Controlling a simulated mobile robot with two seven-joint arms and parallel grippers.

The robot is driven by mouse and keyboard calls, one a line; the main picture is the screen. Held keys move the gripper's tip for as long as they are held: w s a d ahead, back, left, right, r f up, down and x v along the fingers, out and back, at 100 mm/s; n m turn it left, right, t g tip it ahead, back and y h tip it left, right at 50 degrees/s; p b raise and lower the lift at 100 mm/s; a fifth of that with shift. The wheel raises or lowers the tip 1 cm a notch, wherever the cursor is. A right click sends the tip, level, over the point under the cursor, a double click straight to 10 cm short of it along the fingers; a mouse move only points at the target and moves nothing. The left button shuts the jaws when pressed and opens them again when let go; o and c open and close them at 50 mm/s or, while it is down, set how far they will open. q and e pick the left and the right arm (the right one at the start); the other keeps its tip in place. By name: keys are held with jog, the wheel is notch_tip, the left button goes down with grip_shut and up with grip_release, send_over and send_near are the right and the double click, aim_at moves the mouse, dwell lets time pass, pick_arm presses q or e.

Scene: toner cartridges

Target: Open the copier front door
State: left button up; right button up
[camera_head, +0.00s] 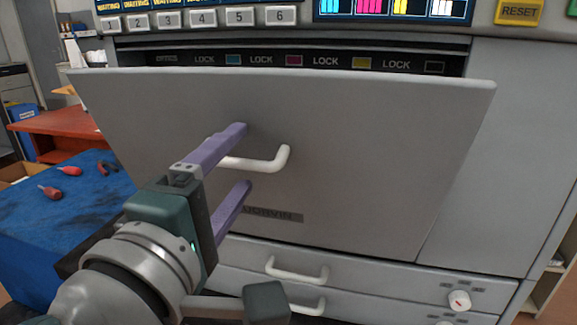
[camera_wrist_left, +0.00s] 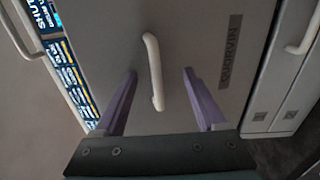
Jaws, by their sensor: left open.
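The copier front door (camera_head: 390,150) is a wide grey panel. Its top edge leans out toward me, leaving a gap where a dark strip with LOCK labels shows. Its white bar handle (camera_head: 270,160) is on the left part of the door; it also shows in the left wrist view (camera_wrist_left: 153,70). My left gripper (camera_head: 246,156) is open, with its purple fingers on either side of the handle, one above and one below. In the left wrist view (camera_wrist_left: 160,71) the handle lies between the fingers, and a gap shows on both sides. My right gripper is not in view.
Below the door are drawers with white handles (camera_head: 297,270) and a white knob (camera_head: 459,300). Numbered buttons (camera_head: 203,18) and a RESET button (camera_head: 519,12) sit above. A blue-topped table (camera_head: 60,225) with red-handled tools stands at left.

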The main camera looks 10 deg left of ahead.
pick_arm(q)
jog(key=s+f+b, duration=0.2)
jog(key=s+b, duration=0.4)
jog(key=s, duration=0.4)
jog(key=shift+a+f, duration=0.15)
jog(key=shift+f, duration=0.25)
jog(key=shift+s, duration=0.1)
